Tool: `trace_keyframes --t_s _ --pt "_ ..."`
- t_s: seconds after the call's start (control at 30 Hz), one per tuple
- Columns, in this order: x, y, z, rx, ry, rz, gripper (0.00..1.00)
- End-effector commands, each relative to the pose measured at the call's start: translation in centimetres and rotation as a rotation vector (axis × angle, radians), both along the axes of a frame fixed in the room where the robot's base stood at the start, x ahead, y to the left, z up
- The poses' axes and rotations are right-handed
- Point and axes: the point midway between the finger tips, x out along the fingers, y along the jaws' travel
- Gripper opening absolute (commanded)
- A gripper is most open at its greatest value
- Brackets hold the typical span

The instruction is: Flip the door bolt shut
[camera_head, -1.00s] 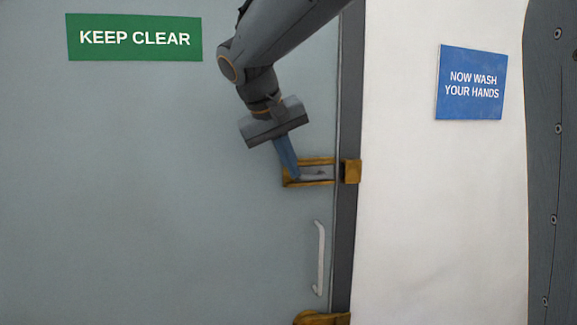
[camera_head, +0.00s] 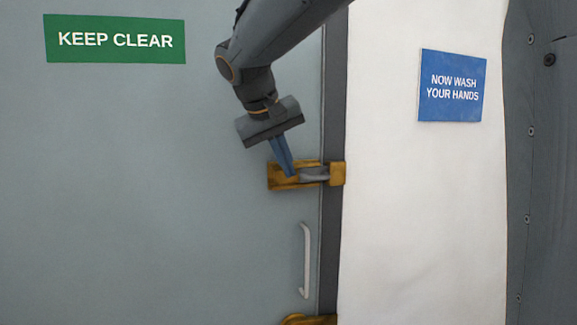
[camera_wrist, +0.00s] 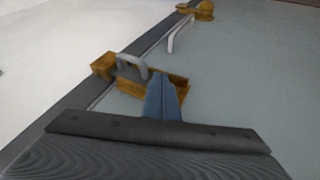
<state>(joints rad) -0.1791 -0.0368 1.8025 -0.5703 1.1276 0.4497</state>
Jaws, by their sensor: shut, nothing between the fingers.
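The door bolt is a grey bar (camera_head: 313,174) in a brass housing (camera_head: 276,183) on the grey door. In the head view the bar reaches across the door edge to the brass keeper (camera_head: 338,173) on the frame. In the wrist view its grey loop-shaped part (camera_wrist: 134,63) stands beside the keeper (camera_wrist: 104,66), at the keeper end of the housing (camera_wrist: 180,92). My gripper (camera_head: 292,173) is shut and empty, its blue fingers at the housing, just left of the bar. The fingers (camera_wrist: 162,82) hide part of the housing in the wrist view; contact with the bar is unclear.
A pale door handle (camera_head: 306,260) stands below the bolt. Another brass fitting (camera_head: 308,320) is at the bottom edge. A green sign (camera_head: 115,40) is on the door and a blue sign (camera_head: 453,86) on the white wall. The door face to the left is clear.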

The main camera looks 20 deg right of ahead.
Motion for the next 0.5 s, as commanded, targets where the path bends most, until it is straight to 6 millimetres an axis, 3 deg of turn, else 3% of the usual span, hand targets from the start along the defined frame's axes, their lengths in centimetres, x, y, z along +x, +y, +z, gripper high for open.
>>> trace_keyframes --t_s 0.07,0.3,0.5 --pt "0.0 1.7 0.5 0.0 0.0 0.002 0.0" --pt "-1.9 3.7 4.9 0.002 -0.005 0.0 0.0" --pt "-3.0 5.0 7.4 0.002 -0.003 -0.001 0.0"
